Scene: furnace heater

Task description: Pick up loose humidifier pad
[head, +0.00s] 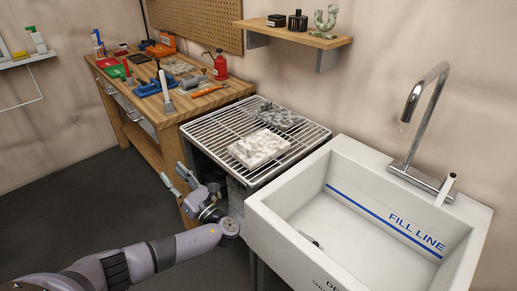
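The nearer pad (259,148) is whitish and blocky. I cannot tell from looks alone which one is the loose humidifier pad. My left gripper (172,171) is left of the rack, in front of the workbench's near end, apart from both pads. Its two fingers stand apart with nothing between them. My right gripper is out of view.
A deep white sink (270,225) with a blue fill line and a tall faucet (424,110) stands right of the rack. A small dark object lies in it. The wooden workbench (215,97) holds tools and a red can (220,65). A shelf (292,34) hangs above the rack.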

